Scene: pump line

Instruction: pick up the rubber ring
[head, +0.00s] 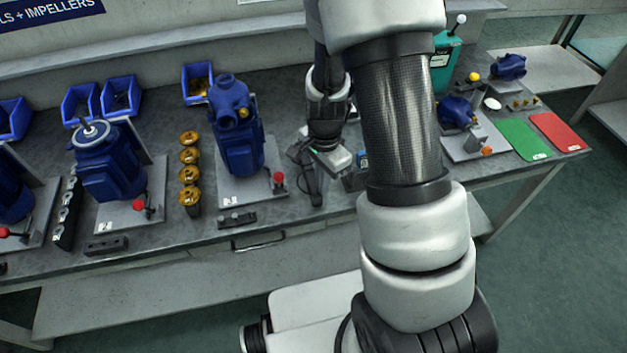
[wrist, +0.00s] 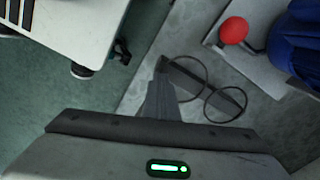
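Two thin black rubber rings show in the wrist view, an upper-left ring (wrist: 207,79) and a lower-right ring (wrist: 244,105). They lie at a dark bar (wrist: 222,91) on the grey table. My gripper (wrist: 163,64) points toward the bar. Its fingers look together at the middle of the hand, and they hide the left edge of the upper-left ring. I cannot tell whether they touch that ring. In the head view my gripper (head: 318,185) is low over the bench, right of the blue pump. The rings are not clear in the head view.
A red knob (wrist: 233,30) and a blue pump body (wrist: 298,45) stand close right of the rings. In the head view the blue pump (head: 238,140) is left of my gripper. A green mat (head: 524,138) and a red mat (head: 556,131) lie far right.

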